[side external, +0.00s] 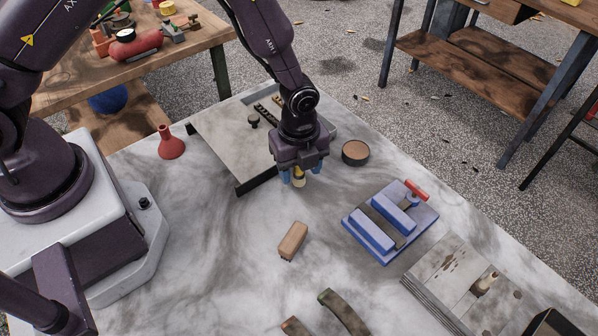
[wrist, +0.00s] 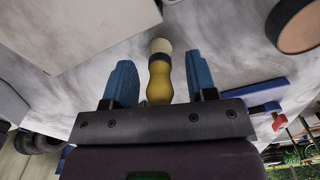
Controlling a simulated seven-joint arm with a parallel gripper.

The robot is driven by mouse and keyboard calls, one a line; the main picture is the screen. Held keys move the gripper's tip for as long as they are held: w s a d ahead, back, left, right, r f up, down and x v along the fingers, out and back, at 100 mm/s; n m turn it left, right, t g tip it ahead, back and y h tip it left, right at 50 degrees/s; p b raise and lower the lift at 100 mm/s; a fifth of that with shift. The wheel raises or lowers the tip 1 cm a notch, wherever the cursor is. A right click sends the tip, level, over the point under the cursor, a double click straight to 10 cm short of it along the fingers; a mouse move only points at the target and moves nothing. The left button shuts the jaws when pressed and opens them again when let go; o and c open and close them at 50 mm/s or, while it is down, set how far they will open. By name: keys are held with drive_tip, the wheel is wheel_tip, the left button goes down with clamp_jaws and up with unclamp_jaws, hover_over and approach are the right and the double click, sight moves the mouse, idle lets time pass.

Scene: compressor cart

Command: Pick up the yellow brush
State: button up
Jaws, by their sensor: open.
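The yellow brush (wrist: 159,83) stands between the two blue fingers of my gripper (wrist: 161,82) in the wrist view. It has a yellow handle, a dark band and a pale end. A gap shows between the brush and each finger, so the gripper is open around it. In the side external view, my gripper (side external: 292,180) points down low over the marble table, and a bit of the yellow brush (side external: 299,179) shows between the fingers. The rest of the brush is hidden there by the gripper.
A grey tray plate (side external: 215,135) lies behind my gripper, with a round brown-topped disc (side external: 355,152) to its right. A wooden block (side external: 293,241) and a blue vise (side external: 390,222) are in front. A red funnel (side external: 170,143) stands at left. Clear marble lies between the funnel and block.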

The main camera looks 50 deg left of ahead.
clamp_jaws()
idle(0.3)
drive_tip(key=shift+r, duration=0.45)
wheel_tip(320, 180, up, 3)
drive_tip(key=shift+s+f, duration=0.1)
drive_tip(key=shift+f, duration=0.05)
drive_tip(key=s+a+r, duration=0.4)
drive_tip(key=s+r, duration=0.5)
drive_tip(key=s, duration=0.4)
drive_tip(key=shift+s+r, duration=0.15)
